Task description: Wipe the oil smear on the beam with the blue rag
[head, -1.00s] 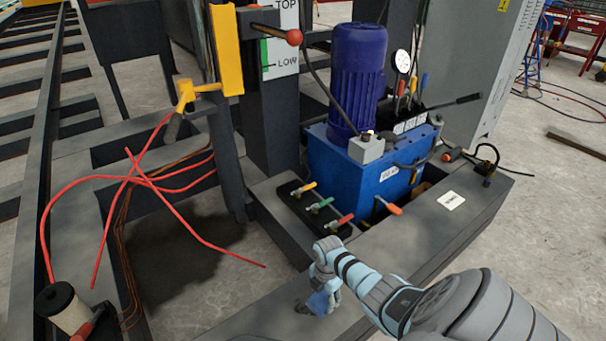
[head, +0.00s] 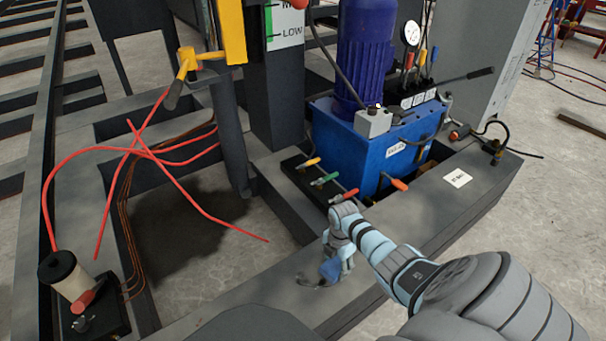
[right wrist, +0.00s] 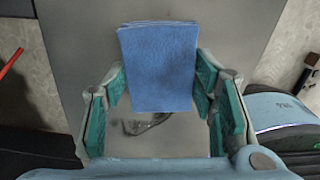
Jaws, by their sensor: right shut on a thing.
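The blue rag (head: 330,270) is in my right gripper (head: 338,262), low over the grey beam (head: 410,222). In the right wrist view the folded rag (right wrist: 158,68) lies between the green-padded fingers of the gripper (right wrist: 160,88), which is shut on it. The oil smear (right wrist: 145,123) is a dark patch on the beam, partly covered by the rag in this view. In the head view the smear (head: 308,281) shows just left of the rag. I cannot tell whether the rag touches the beam. My left gripper is not in view.
A blue hydraulic unit (head: 372,150) stands behind the beam, with a valve block (head: 318,182) carrying coloured levers in front of it. Red hoses (head: 180,185) lie at the left. The beam's right part is mostly clear.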

